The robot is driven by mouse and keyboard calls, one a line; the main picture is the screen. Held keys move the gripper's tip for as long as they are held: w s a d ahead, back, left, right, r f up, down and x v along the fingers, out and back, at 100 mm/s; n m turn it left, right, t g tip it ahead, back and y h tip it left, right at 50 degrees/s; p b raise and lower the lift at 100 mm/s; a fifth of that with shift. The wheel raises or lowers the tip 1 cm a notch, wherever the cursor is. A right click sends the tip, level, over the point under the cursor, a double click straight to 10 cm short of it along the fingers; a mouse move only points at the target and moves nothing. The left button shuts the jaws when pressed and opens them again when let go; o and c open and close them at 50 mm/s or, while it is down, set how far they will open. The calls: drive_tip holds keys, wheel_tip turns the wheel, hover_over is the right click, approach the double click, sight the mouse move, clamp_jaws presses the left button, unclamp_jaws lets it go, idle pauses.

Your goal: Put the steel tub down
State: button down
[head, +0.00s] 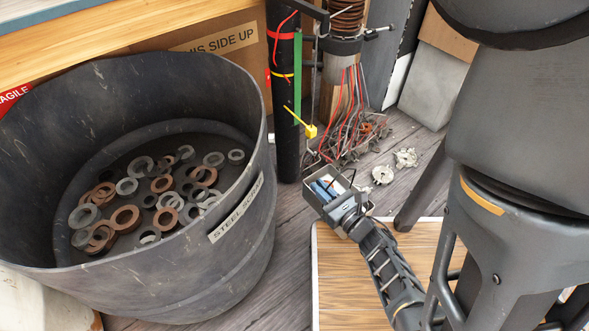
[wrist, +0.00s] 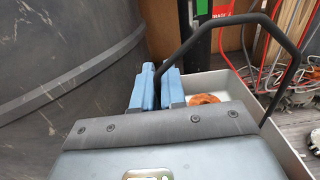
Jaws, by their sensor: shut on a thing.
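The steel tub is a small open grey metal box (head: 342,174), seen near the middle of the head view. It also shows in the wrist view (wrist: 289,152), with a copper-coloured ring (wrist: 207,99) inside. In the wrist view the fingers (wrist: 157,84) stand at the tub's left side. The tub looks roughly level. Its underside is hidden, so I cannot tell its height over the floor.
A large dark bin (head: 235,245) with a "STEEL" label holds several steel and copper rings at left. A wooden-topped surface (head: 345,285) lies below my arm. A black post (head: 284,130), loose wires (head: 355,125) and metal parts (head: 383,174) are behind the tub.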

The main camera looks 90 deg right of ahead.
drive_tip(key=b, duration=0.2)
hover_over(308, 184)
drive_tip(key=w+d, duration=0.3)
drive_tip(key=w, duration=0.2)
drive_tip(key=shift+a+f+b, duration=0.1)
drive_tip(key=shift+f+b, duration=0.75)
drive_tip(key=shift+f, duration=0.8)
drive_tip(key=c, duration=1.2)
unclamp_jaws()
drive_tip(key=shift+a+p, duration=0.1)
drive_tip(key=shift+p, duration=0.3)
drive_tip(key=p+v, duration=0.1)
drive_tip(key=v, duration=0.6)
drive_tip(key=shift+s+a, duration=0.1)
drive_tip(key=shift+a, duration=0.3)
